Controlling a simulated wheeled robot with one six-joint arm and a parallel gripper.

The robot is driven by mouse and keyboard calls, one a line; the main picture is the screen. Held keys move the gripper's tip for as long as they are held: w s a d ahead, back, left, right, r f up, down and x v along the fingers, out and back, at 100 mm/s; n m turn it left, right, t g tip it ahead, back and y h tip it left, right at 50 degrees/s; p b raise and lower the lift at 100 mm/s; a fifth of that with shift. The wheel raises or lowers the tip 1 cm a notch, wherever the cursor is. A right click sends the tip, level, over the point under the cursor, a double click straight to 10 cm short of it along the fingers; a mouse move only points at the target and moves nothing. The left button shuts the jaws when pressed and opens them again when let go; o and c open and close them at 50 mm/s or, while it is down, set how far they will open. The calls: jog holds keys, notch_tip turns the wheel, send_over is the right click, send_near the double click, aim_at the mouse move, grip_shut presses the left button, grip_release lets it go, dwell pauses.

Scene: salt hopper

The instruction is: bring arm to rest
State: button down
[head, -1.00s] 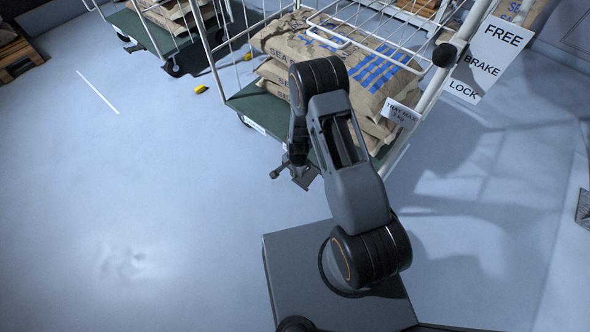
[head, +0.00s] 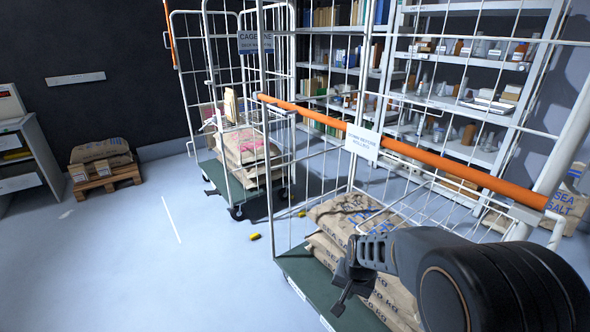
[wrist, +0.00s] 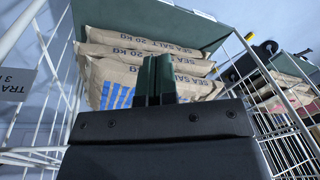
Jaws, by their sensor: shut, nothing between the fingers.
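My gripper (head: 342,301) is shut and empty. In the head view it hangs in front of the near roll cage's stacked salt sacks (head: 322,247), at the end of my arm in the lower right. In the wrist view my gripper's fingers (wrist: 155,78) are together, with the printed sacks (wrist: 120,75) behind them. I cannot tell the exact gap between fingers and sacks.
The near cage has an orange bar (head: 410,155) with a white sign (head: 362,142) and a green deck (head: 298,264). A second cage (head: 215,165) stands behind. A yellow object (head: 255,237) lies on the floor. Open floor (head: 130,270) is at left.

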jog(key=s+r+n+p, duration=0.1)
jog(key=s+r+p, duration=0.2)
jog(key=r, duration=0.5)
jog(key=s+d+r+n+t+p, duration=0.1)
jog(key=s+r+p, duration=0.3)
jog(key=r, duration=0.4)
jog(key=s+d+r+n+h+p, duration=0.1)
jog(key=s+r+n+p, duration=0.1)
jog(key=s+r, duration=0.3)
notch_tip(320, 180, up, 4)
jog(key=shift+s+d+n+t+p, duration=0.15)
jog(key=shift+n+t+p, duration=0.25)
jog(key=shift+p, duration=0.4)
